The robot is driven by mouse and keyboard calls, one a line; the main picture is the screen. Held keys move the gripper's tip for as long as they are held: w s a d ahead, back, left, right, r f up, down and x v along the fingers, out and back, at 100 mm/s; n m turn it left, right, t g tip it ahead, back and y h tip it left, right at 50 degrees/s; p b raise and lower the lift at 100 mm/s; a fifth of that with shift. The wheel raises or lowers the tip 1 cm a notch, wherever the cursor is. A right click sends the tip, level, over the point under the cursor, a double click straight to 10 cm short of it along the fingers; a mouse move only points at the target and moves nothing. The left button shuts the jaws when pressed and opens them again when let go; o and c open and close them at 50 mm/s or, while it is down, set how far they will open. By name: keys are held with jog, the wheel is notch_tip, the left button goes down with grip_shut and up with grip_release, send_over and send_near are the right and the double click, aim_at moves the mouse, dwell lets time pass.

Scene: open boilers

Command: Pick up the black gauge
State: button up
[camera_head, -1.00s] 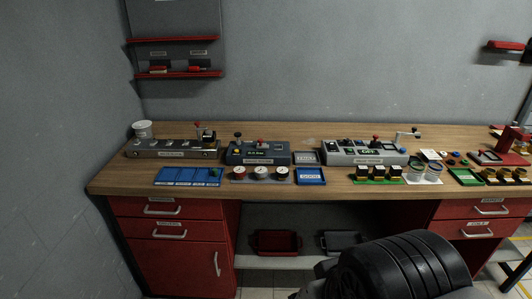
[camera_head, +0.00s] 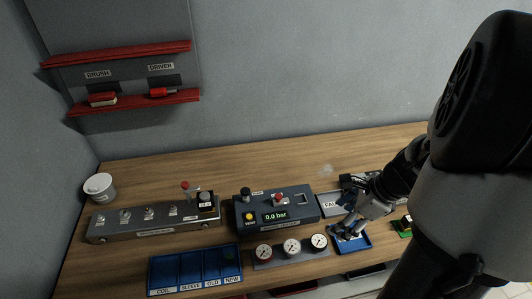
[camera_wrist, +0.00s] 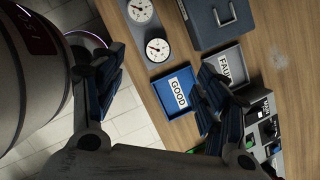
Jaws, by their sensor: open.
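Three round gauges with white dials stand in a row on a light strip at the bench front: a left gauge (camera_head: 264,251), a middle gauge (camera_head: 291,246) and a right gauge (camera_head: 319,241). Their rims look dark, and I cannot tell for sure which one is the black gauge. Two of them show in the wrist view, one at the top edge (camera_wrist: 139,10) and one nearer (camera_wrist: 158,50). My gripper (camera_head: 350,222) is above the blue GOOD tray (camera_head: 365,243), right of the gauges. In the wrist view its fingers (camera_wrist: 158,72) are wide apart and empty.
A pressure box (camera_head: 275,216) reading 0.0 bar stands behind the gauges. The grey FAULT tray (camera_head: 328,205) is behind the GOOD tray. A blue compartment tray (camera_head: 196,270) lies left of the gauges, with a grey switch panel (camera_head: 150,222) behind it.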

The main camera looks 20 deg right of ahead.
notch_tip(320, 180, down, 2)
jog(key=s+d+m, duration=0.1)
jog(key=d+m, duration=0.1)
jog(key=b, duration=0.5)
send_over(319, 241)
jog(key=s+d, duration=0.2)
notch_tip(319, 241, down, 9)
jog(key=shift+f, duration=0.2)
jog(key=shift+a+b+x, duration=0.2)
jog(key=shift+b+x, duration=0.7)
jog(key=shift+x, duration=0.6)
jog(key=shift+a+b+x, duration=0.2)
jog(key=shift+b+x, duration=0.65)
jog(key=shift+x, duration=0.65)
jog(key=shift+w+r, duration=0.1)
jog(key=shift+r, duration=0.05)
jog(key=shift+c, duration=0.4)
jog(key=c, duration=1.2)
jog(key=shift+o, duration=0.2)
jog(key=shift+r, duration=0.15)
